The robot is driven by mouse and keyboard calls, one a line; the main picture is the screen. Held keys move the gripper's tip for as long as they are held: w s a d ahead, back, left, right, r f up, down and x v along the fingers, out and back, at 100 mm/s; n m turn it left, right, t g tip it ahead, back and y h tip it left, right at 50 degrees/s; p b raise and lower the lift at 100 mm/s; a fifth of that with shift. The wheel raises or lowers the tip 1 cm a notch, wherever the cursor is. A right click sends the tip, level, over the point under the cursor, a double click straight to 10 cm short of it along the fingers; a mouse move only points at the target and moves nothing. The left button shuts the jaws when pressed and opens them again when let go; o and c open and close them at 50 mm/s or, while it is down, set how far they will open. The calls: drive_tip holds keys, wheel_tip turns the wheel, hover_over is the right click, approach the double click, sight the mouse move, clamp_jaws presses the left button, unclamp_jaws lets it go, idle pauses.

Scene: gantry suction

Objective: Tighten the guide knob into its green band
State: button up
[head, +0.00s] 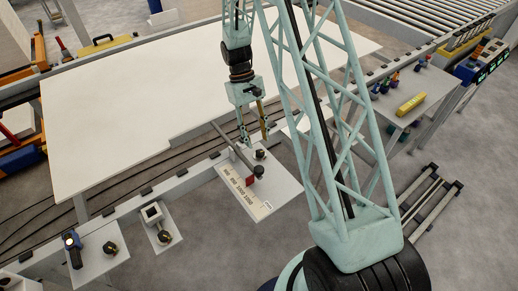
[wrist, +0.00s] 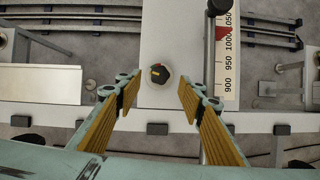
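The black guide knob (wrist: 158,73) sits on a pale plate in the wrist view, between and ahead of my fingers. It has a yellow pointer mark and a small red patch. I cannot make out a green band. In the head view the knob (head: 259,154) stands on the scale plate (head: 262,208), just below my fingertips. My gripper (head: 255,138) points down over it. In the wrist view my gripper (wrist: 160,92) is open, its orange pads apart on either side of the knob and not touching it.
A large white board (head: 130,110) lies behind.

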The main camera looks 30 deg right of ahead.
sight(260, 152)
drive_tip(key=shift+x, duration=2.6)
drive_tip(key=shift+c, duration=0.3)
drive_tip(key=c, duration=0.8)
